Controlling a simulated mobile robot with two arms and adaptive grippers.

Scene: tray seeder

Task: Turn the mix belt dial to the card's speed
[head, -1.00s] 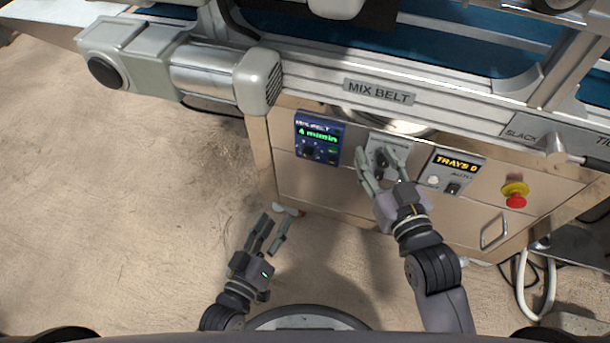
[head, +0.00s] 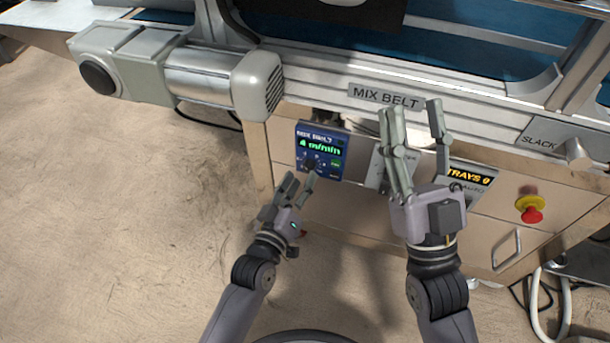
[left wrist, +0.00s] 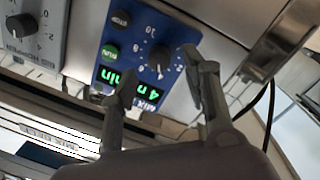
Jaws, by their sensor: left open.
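The blue mix belt panel (head: 338,160) on the cabinet front reads "4 m/min" in green. Its black dial (left wrist: 160,56) has a white pointer mark and a printed scale around it. My left gripper (head: 301,182) is open in front of the panel's lower part. In the left wrist view its fingertips (left wrist: 158,65) stand apart to either side of the dial; I cannot tell whether they touch it. My right gripper (head: 412,110) is open and raised in front of the grey panel and the belt rail. I see no speed card in these views.
A grey panel with a black knob (left wrist: 22,24) is beside the blue panel, mostly hidden by my right gripper in the head view. To the right are a "TRAYS 0" display (head: 470,177) and a red stop button (head: 531,214). The belt rail (head: 310,88) runs above.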

